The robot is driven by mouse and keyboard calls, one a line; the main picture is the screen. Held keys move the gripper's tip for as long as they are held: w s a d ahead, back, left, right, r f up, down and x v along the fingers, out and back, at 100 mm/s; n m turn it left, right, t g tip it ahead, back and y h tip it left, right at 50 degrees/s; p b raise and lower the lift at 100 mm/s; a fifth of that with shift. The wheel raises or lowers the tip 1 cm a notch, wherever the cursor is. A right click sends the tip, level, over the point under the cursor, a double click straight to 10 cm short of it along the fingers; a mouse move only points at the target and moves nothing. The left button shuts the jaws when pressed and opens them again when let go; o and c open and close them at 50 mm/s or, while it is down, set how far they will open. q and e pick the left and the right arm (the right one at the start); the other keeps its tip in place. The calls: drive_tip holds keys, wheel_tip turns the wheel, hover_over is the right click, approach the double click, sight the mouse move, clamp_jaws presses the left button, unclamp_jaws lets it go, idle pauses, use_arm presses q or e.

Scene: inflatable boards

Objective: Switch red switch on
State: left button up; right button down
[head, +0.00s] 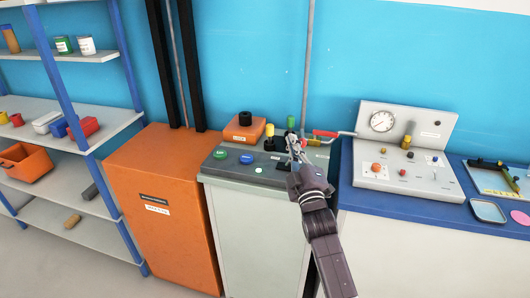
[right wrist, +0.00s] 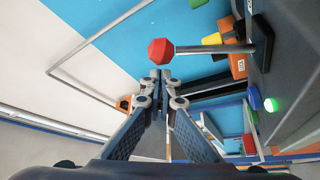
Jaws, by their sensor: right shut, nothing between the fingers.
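The red switch shows in the right wrist view as a faceted red knob (right wrist: 161,51) on a metal rod that comes out of the dark control panel (right wrist: 285,75). My right gripper (right wrist: 160,75) is shut and empty, its fingertips just below the knob in that picture; I cannot tell whether they touch it. In the head view my right gripper (head: 292,137) is over the right part of the control panel (head: 225,166), among its levers, and the red knob cannot be made out clearly there. My left gripper is not in view.
The panel also has a green button (head: 220,154), a blue button (head: 246,158), and a lit green button (head: 259,170). An orange box with a black knob (head: 245,122) stands behind. A red-handled bar (head: 325,133) and a gauge console (head: 405,150) are to the right.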

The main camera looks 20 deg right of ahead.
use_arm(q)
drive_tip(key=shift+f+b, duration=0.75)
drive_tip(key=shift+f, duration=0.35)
use_arm(e)
drive_tip(key=shift+s+d+f+m+h, duration=0.2)
drive_tip(key=shift+s+d+m+h, duration=0.3)
drive_tip(key=shift+m, duration=0.5)
drive_tip(key=shift+d, duration=0.15)
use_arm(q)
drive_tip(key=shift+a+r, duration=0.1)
use_arm(e)
drive_tip(key=shift+w+r, duration=0.1)
